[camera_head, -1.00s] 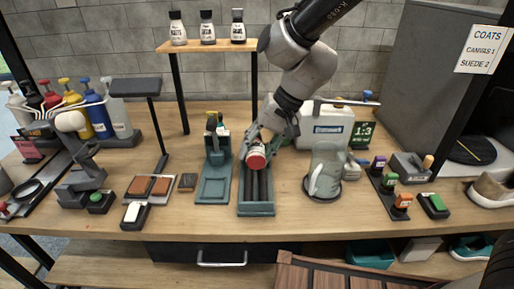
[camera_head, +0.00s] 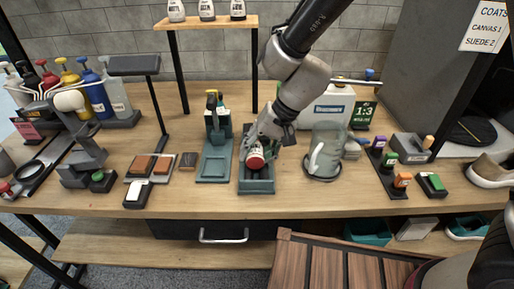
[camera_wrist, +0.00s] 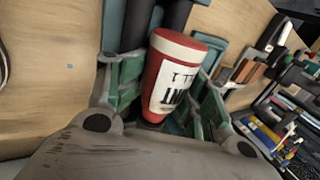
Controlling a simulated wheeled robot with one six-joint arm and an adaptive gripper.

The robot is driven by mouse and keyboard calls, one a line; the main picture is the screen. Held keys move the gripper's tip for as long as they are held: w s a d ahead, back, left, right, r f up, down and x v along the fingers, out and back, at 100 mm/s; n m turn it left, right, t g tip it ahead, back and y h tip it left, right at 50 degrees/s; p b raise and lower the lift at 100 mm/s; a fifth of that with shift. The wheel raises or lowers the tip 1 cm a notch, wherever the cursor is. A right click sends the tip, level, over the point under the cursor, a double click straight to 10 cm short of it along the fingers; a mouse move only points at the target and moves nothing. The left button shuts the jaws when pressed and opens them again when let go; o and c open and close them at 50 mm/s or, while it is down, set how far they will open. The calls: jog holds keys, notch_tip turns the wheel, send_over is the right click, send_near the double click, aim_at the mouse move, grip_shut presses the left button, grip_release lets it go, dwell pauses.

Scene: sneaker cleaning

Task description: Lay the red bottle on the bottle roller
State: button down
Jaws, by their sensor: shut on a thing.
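The red bottle (camera_head: 255,161), with a white label, is held in my gripper (camera_head: 262,147) directly over the bottle roller (camera_head: 256,187), a teal base with dark rollers. The bottle lies on its side, its red end toward the head camera. In the wrist view the bottle (camera_wrist: 172,78) sits between the green finger pads of my gripper (camera_wrist: 160,95), with dark rollers and teal frame (camera_wrist: 114,25) beyond it. I cannot tell whether the bottle touches the rollers. My gripper hides the back part of the roller in the head view.
A teal stand (camera_head: 214,168) is close on the left of the roller. A clear glass container (camera_head: 325,150) on a dark base is close on the right, with a white canister (camera_head: 328,108) behind. A shelf (camera_head: 207,22) with white bottles stands at the back.

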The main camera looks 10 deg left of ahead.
jog(key=shift+s+d+f, duration=0.15)
jog(key=shift+d+f, duration=0.05)
jog(key=shift+f, duration=0.1)
jog(key=c, duration=0.8)
grip_release()
jog(key=shift+o, duration=1)
jog(key=shift+r, duration=0.1)
jog(key=shift+r, duration=0.1)
